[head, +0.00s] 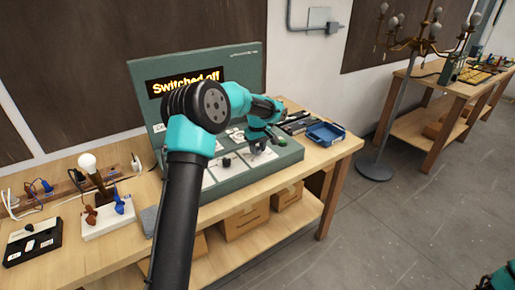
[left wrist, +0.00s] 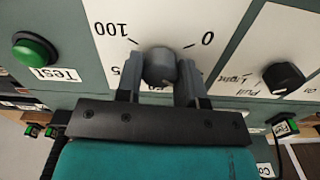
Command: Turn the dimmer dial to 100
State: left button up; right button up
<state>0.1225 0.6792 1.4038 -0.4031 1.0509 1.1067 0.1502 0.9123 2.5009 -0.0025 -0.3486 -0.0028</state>
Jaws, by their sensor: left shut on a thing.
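The grey dimmer dial (left wrist: 160,65) shows in the left wrist view on a white plate, with "100" to its left and "0" to its right, both upside down; a label below it is partly covered. My left gripper (left wrist: 160,80) is shut on the dial, one finger on each side. Which mark the dial points to I cannot tell. In the head view my left gripper (head: 258,148) reaches down onto the green control box (head: 237,186) and mostly hides the dial. My right gripper does not show.
A green Test button (left wrist: 35,50) and a black knob (left wrist: 283,77) flank the dial. A blue tray (head: 326,133) stands right of the box. A chandelier stand (head: 388,120) is behind right.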

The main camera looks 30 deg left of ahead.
pick_arm(q)
jog(key=m, duration=0.4)
jog(key=shift+m, duration=0.3)
jog(key=m, duration=0.4)
jog(key=shift+m, duration=0.3)
jog(key=m, duration=0.4)
jog(key=shift+m, duration=0.3)
jog(key=m, duration=1.3)
jog(key=shift+m, duration=0.3)
jog(key=m, duration=0.8)
jog(key=shift+m, duration=0.4)
